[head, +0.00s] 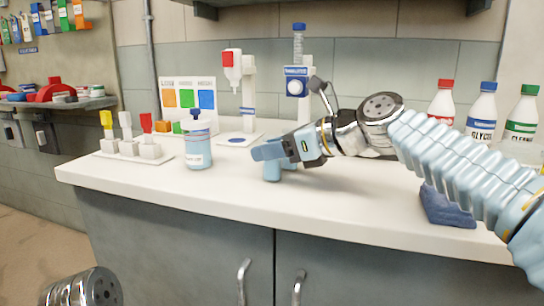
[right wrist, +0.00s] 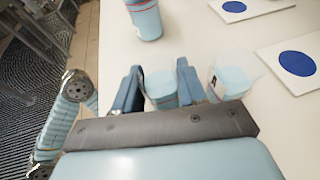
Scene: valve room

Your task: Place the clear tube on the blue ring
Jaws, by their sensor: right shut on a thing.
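My right gripper (head: 258,152) is low over the counter, shut on a short pale-blue, partly see-through tube (right wrist: 161,90) between its fingers; I take this as the clear tube. In the head view its lower part (head: 272,171) shows under the fingers, at or very near the counter; I cannot tell if it touches. A similar pale container (right wrist: 236,82) is just right of the fingers in the right wrist view. A round blue mark (head: 236,140) lies on the left stand's white base. Two such marks show in the right wrist view, a nearer one (right wrist: 297,63) and a farther one (right wrist: 242,6). My left gripper is out of view.
A blue bottle (head: 198,145) stands left of my right gripper. Behind are the red-capped dispenser (head: 232,70) and a blue-capped one (head: 298,85). Coloured bottles (head: 482,112) and a dark blue block (head: 446,207) are at right. The counter's front middle (head: 220,195) is clear.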

